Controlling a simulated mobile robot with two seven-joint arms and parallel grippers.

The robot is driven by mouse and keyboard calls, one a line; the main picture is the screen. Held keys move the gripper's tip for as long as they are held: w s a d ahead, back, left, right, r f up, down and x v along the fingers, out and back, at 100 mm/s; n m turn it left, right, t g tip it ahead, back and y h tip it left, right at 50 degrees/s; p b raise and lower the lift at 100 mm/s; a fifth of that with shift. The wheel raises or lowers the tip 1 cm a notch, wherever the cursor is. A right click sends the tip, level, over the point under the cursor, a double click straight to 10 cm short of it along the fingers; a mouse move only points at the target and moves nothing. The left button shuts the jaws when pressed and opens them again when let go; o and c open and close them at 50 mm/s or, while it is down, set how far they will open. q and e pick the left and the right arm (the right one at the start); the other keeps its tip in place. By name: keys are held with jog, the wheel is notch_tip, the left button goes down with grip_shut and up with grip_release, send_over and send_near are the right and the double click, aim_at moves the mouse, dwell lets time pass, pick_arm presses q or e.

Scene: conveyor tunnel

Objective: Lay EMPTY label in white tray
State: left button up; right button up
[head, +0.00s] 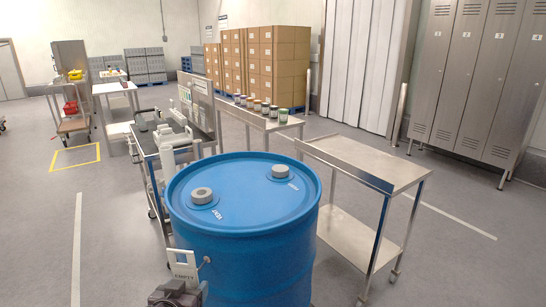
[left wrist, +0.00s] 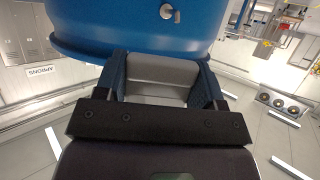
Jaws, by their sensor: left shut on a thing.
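A white label (head: 183,258) reading EMPTY, with a hole near its top, is upright at the left side of the blue drum (head: 245,235). A small grey knob (head: 207,260) sticks out of the drum just right of the label. My left gripper (head: 177,287) is at the label's lower end. In the left wrist view its fingers are shut on the label (left wrist: 160,75), seen as a pale grey shape in front of the drum (left wrist: 130,25). I cannot tell whether label and drum touch. I cannot clearly make out a white tray. My right gripper is out of view.
A bare steel cart (head: 365,163) stands right of the drum. Behind the drum are a table with several jars (head: 265,107) and a dark-topped cart (head: 150,138) with pale items. Lockers (head: 475,75) stand at the right. Floor at the left front is clear.

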pick_arm(q)
jog(key=s+a+r+n+y, duration=0.1)
jog(key=s+r, duration=0.6)
jog(key=s, duration=0.2)
jog(key=shift+s+a+r+p, duration=0.25)
jog(key=shift+s+r+p, duration=0.05)
jog(key=shift+s, duration=0.1)
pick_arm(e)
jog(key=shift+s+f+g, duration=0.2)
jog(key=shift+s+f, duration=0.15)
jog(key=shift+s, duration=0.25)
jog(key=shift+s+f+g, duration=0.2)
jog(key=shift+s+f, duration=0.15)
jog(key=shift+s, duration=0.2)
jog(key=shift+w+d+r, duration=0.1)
